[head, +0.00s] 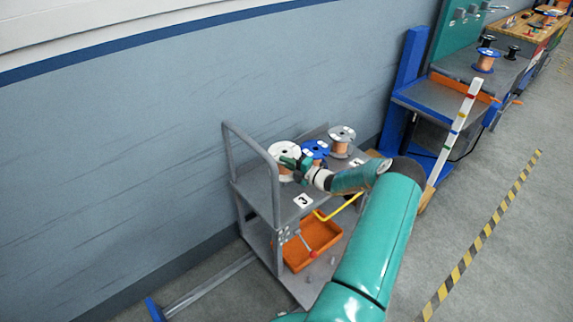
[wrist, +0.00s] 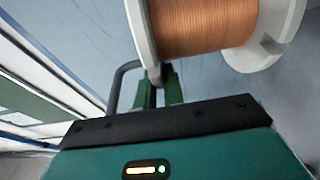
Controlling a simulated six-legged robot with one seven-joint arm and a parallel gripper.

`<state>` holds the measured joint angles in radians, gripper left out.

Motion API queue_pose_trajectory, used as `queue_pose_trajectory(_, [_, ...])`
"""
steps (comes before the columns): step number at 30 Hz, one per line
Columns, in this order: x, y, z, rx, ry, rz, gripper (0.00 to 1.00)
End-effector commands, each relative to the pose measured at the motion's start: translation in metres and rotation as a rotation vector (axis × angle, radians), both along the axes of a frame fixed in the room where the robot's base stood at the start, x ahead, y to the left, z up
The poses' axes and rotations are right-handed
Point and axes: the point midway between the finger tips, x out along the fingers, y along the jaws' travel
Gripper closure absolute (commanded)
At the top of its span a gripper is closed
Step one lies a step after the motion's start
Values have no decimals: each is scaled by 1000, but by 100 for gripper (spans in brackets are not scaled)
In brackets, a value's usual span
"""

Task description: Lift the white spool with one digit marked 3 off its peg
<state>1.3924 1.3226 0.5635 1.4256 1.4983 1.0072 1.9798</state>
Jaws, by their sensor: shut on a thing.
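The white spool (head: 283,149), wound with copper wire, is at the left of a row of spools on the grey cart's top shelf. My green gripper (head: 294,163) is at its near right side. In the wrist view, the copper winding (wrist: 205,25) and two pale flanges fill the top. My gripper's fingers (wrist: 159,84) are shut on the rim of the left flange. The digit on the spool is not readable. The peg is hidden, and I cannot tell whether the spool is raised.
A blue spool (head: 316,149) and a grey spool (head: 342,138) stand close to the right. The cart's top shelf (head: 258,187) has a "3" label (head: 303,200) at its front edge and a rail at left. An orange bin (head: 312,245) sits below.

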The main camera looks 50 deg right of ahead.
Motion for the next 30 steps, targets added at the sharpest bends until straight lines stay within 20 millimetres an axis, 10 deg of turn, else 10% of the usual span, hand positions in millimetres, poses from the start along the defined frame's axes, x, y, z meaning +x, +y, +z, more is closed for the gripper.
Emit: queue_pose_trajectory(30, [0, 0, 30, -1, -3, 0, 100])
